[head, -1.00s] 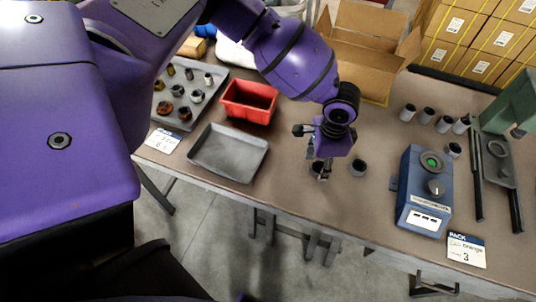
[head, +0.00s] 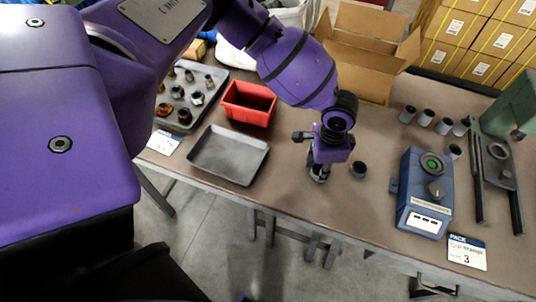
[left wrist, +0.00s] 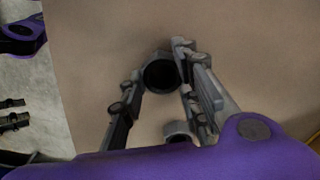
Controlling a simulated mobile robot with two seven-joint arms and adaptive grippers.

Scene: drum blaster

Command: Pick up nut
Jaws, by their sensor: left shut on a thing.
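My left gripper (head: 320,166) points down over the table near its front edge. It is shut on a small grey cylinder (head: 319,175) with a dark round top. In the left wrist view the cylinder's dark top (left wrist: 160,73) sits between the two fingertips (left wrist: 158,78). Whether this cylinder is the nut I cannot tell. Nut-like ring pieces (head: 197,98) lie on the grey parts tray (head: 222,75) at the left. My right gripper is not in view.
An empty grey tray (head: 228,155) and a red bin (head: 248,103) are left of the gripper. A blue control box (head: 424,192), a green press (head: 510,110) and several grey cylinders (head: 444,126) are at the right. An open cardboard box (head: 358,70) is behind.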

